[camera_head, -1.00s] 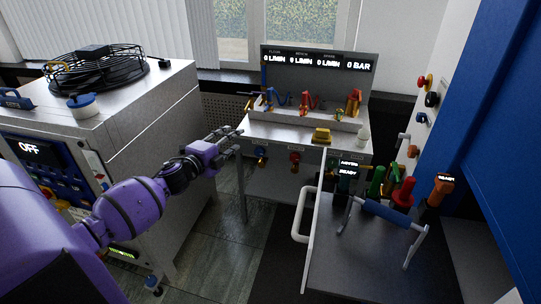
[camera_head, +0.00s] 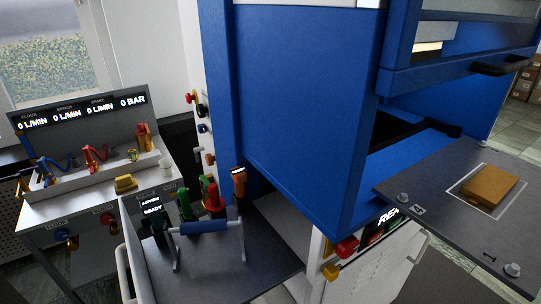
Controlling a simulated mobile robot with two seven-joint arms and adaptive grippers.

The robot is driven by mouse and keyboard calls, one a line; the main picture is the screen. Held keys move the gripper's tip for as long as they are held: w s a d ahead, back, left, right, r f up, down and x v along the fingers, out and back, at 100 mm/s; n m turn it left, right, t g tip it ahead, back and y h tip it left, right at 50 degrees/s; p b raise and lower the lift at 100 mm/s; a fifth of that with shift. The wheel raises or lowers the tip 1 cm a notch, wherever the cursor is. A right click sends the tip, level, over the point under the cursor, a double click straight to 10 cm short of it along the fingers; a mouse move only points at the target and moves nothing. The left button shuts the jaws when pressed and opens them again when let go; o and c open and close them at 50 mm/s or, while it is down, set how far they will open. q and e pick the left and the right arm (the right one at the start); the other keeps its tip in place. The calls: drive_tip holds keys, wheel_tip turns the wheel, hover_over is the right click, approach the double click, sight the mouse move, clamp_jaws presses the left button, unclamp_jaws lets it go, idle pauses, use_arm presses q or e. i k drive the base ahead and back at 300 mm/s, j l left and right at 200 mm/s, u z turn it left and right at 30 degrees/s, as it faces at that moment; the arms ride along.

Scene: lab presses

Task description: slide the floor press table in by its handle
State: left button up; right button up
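A big blue press (camera_head: 300,100) stands in the middle of the view, and I take it to be the floor press. A dark grey table plate (camera_head: 415,190) sticks out to the right from its opening. A yellow-orange block (camera_head: 489,185) lies on the plate inside a pale outlined rectangle. Bolt-like fittings sit near the plate's corners. A pale bar handle (camera_head: 419,250) shows below the plate's near left edge, partly hidden by it. Neither of my grippers is in view.
A dark side table (camera_head: 205,265) with a blue-gripped handle (camera_head: 203,227) and colored controls stands left of the press. A bench (camera_head: 80,197) with gauges reading zero is at far left. A black press handle (camera_head: 503,66) juts out upper right. Floor shows at right.

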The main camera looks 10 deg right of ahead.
sight(509, 232)
drive_tip(key=z, duration=1.6)
drive_tip(key=i+l+z, duration=0.1)
drive_tip(key=i+z, duration=0.3)
drive_tip(key=i+l+z, duration=0.1)
drive_tip(key=z, duration=0.25)
drive_tip(key=i+j, duration=0.05)
drive_tip(key=i, duration=0.05)
